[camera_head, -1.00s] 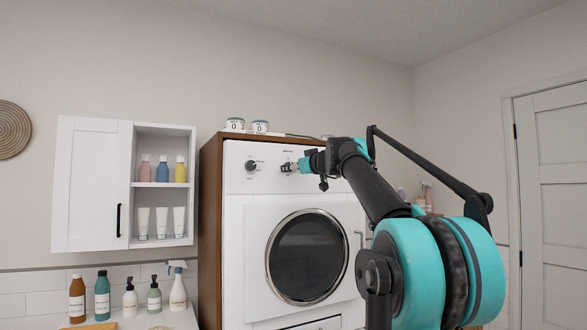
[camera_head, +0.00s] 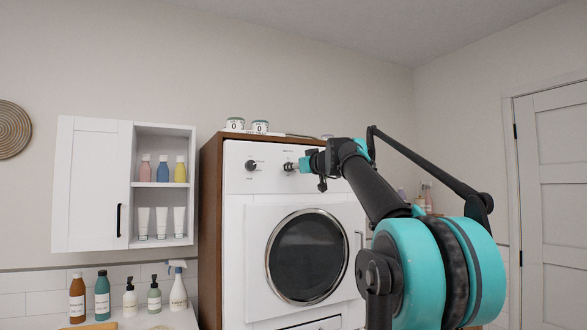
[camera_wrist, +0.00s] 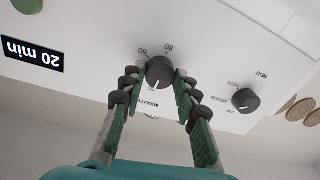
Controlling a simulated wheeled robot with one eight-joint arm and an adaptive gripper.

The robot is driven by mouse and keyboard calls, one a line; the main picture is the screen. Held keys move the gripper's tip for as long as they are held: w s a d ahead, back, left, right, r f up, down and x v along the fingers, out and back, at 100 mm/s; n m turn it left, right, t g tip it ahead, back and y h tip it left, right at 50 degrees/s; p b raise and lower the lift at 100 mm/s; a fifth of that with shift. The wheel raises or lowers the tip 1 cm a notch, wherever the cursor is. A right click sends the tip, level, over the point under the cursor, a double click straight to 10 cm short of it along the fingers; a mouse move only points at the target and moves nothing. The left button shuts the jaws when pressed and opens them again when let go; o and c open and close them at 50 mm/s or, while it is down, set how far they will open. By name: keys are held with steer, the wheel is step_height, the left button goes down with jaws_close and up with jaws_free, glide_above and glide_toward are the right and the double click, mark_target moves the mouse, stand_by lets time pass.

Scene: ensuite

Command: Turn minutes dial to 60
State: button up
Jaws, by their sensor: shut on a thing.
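The minutes dial (camera_wrist: 159,72) is a dark round knob on the white front panel of the washer or dryer (camera_head: 232,215). In the wrist view, which is upside down, the label MINUTES and the marks 60 and 80 show around it. A white pointer line on the knob points down in the picture, towards the MINUTES label. A black display (camera_wrist: 32,52) reads 20 min. My gripper (camera_wrist: 158,85) has its fingers on both sides of the dial and is shut on it. In the head view my gripper (camera_head: 294,166) covers part of the dial.
A second dial labelled HEAT (camera_wrist: 246,100) sits beside it; in the head view it is the left knob (camera_head: 251,166). The round door (camera_head: 308,257) is below. Two small jars (camera_head: 248,126) stand on top. A white cabinet (camera_head: 91,184) hangs at left.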

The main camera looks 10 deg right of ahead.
steer(key=m, duration=1.2)
steer(key=m+t+h, duration=0.1)
steer(key=m, duration=1.1)
steer(key=shift+a+f+h, duration=0.1)
steer(key=shift+h, duration=0.2)
steer(key=o, duration=1.2)
steer(key=shift+c, duration=0.2)
steer(key=v, duration=1.2)
steer(key=shift+f, duration=0.1)
